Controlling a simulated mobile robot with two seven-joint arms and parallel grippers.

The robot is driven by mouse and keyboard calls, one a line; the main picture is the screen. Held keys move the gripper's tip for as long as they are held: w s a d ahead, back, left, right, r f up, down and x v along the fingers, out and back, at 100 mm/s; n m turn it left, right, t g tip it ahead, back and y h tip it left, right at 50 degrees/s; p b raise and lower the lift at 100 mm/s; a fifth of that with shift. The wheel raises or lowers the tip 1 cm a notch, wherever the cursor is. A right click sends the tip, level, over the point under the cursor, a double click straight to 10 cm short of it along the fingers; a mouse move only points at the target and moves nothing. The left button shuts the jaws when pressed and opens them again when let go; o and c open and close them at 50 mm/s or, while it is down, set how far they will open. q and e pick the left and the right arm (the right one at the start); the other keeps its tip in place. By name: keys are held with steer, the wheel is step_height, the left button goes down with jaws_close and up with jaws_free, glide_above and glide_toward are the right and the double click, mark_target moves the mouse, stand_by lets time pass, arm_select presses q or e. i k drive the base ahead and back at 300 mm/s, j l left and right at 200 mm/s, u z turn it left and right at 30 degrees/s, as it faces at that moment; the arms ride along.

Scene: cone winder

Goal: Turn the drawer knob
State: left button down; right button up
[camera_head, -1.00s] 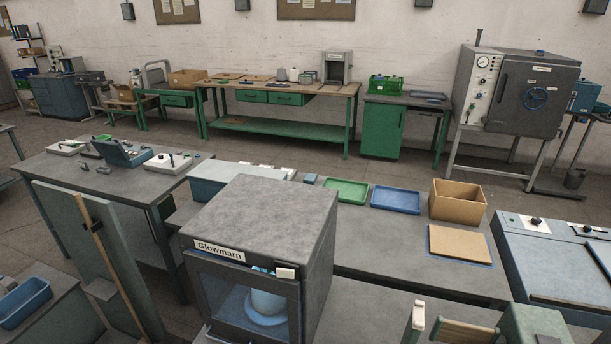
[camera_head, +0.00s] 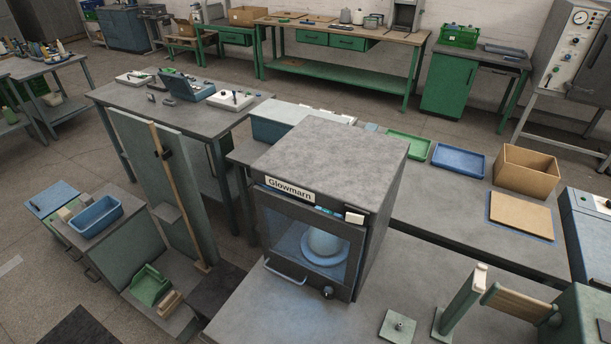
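Green drawers sit under the wooden-topped bench at the back, one left (camera_head: 299,34) and one right (camera_head: 347,43), both apparently shut with small dark pulls. Another green drawer (camera_head: 236,38) is under the bench further left. A grey cabinet (camera_head: 118,240) at lower left has dark handles on its front. A black round knob (camera_head: 327,292) sits at the lower front of the grey Glowmarn box, below its glass door. I cannot tell which of these is the drawer knob. Neither of my grippers is in view.
The Glowmarn box (camera_head: 333,160) stands on a grey bench in the middle. A green post with a wooden roller (camera_head: 520,303) stands at lower right. A green tray (camera_head: 408,147), blue tray (camera_head: 458,161) and cardboard box (camera_head: 526,171) are behind.

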mark_target(327, 292)
steer(key=l, duration=0.35)
steer(key=i+j+z, duration=0.25)
steer(key=j, duration=0.45)
steer(key=i+j+z, duration=0.3)
steer(key=j, duration=0.4)
steer(key=j+z, duration=0.25)
steer(key=j, duration=0.45)
steer(key=j+z, duration=0.3)
steer(key=j, duration=0.45)
steer(key=i, duration=0.05)
